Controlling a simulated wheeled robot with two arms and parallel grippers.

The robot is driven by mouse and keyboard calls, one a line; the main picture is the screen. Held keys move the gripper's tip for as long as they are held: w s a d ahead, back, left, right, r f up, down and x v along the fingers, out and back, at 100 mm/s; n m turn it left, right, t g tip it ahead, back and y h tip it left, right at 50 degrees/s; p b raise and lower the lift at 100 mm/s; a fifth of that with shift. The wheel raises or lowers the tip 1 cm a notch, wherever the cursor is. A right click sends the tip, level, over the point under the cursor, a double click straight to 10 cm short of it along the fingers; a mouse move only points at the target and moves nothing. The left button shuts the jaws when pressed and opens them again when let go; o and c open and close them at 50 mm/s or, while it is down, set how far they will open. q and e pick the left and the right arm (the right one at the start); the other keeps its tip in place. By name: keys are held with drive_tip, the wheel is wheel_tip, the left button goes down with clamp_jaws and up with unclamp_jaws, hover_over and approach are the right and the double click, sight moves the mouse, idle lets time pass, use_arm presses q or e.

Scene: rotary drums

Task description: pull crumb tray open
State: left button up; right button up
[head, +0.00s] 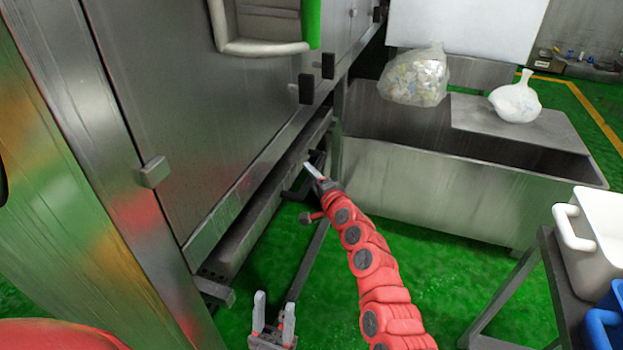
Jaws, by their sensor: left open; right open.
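The crumb tray looks to be the long, low metal tray (262,212) running under the side of the steel machine. A dark handle-like bar (293,194) sticks out from its front side. My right gripper (309,168), at the end of the red arm, is open beside the tray, close to this bar. I cannot tell whether it touches the bar; the arm's end partly hides that spot. My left gripper (274,306) is open and empty at the bottom of the view, in front of the tray's near end, with its fingers pointing up.
The steel machine (165,90) fills the left side. A large metal bin (440,190) stands beyond my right arm, with a clear bag of scraps (415,77) and a white bag (515,98). A cart with a white tub (597,240) and blue tub (605,325) is at right. Green floor (455,275) lies between.

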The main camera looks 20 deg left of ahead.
clamp_jaws()
idle(1.4)
